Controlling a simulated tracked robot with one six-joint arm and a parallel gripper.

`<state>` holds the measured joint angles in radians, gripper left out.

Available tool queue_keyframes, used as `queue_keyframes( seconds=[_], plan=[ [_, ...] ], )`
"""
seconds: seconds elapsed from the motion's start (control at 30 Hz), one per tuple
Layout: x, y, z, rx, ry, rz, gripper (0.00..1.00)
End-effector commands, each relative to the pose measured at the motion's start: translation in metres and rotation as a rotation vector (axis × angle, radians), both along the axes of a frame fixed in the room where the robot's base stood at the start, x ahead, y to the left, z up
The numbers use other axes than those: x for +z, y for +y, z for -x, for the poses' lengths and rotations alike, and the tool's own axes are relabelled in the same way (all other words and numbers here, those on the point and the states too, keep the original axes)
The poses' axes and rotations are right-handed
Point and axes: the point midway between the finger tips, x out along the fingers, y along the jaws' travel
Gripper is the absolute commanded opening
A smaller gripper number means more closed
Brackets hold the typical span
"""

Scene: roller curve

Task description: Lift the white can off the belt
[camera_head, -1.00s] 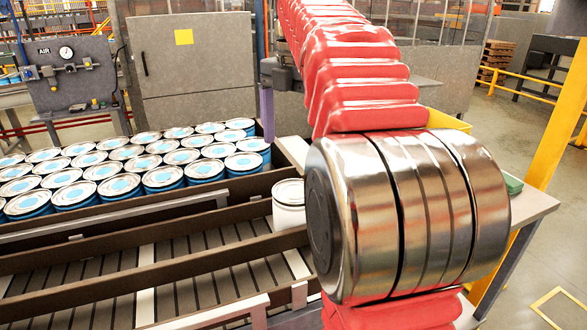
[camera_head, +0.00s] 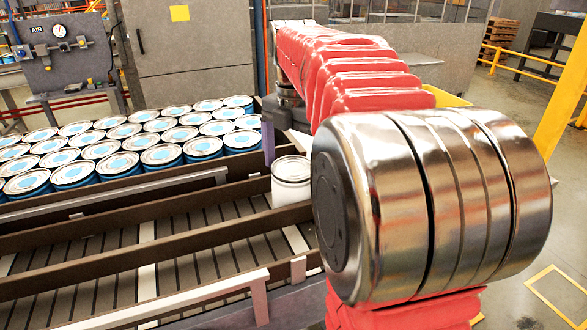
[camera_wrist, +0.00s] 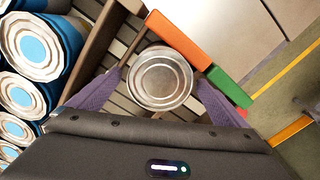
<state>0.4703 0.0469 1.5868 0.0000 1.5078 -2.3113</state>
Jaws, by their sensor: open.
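The white can (camera_head: 291,184) stands upright at the right end of the slatted belt (camera_head: 205,235), between dark side rails, and its right side is partly hidden by my arm. In the wrist view, its round silvery lid (camera_wrist: 161,78) lies between the two purple fingers of my gripper (camera_wrist: 160,80). The fingers are apart, one on each side of the can. I cannot tell whether either touches it. In the head view, one purple finger (camera_head: 267,140) shows behind and left of the can, its tip near the height of the lid.
Many blue cans with pale lids (camera_head: 118,150) stand packed left of and behind the white can. An orange block (camera_wrist: 180,38) and a green block (camera_wrist: 229,87) lie close to the can in the wrist view. A yellow post (camera_head: 560,105) stands at right.

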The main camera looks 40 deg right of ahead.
Motion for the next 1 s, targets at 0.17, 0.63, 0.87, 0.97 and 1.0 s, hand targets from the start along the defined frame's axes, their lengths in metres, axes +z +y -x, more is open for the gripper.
queue_keyframes(
  seconds=[0.17, 0.63, 0.87, 0.97, 1.0],
  plan=[
    [-0.0112, 0.0000, 0.0003, 0.000, 0.000, 0.000, 0.97],
    [-0.0125, 0.0002, -0.0001, 0.001, 0.000, 0.000, 0.85],
    [-0.0124, 0.0004, -0.0002, 0.001, 0.000, 0.000, 0.69],
    [-0.0124, 0.0004, -0.0002, 0.001, 0.000, 0.000, 0.61],
    [-0.0124, 0.0005, -0.0002, 0.001, 0.000, 0.000, 0.59]
  ],
)
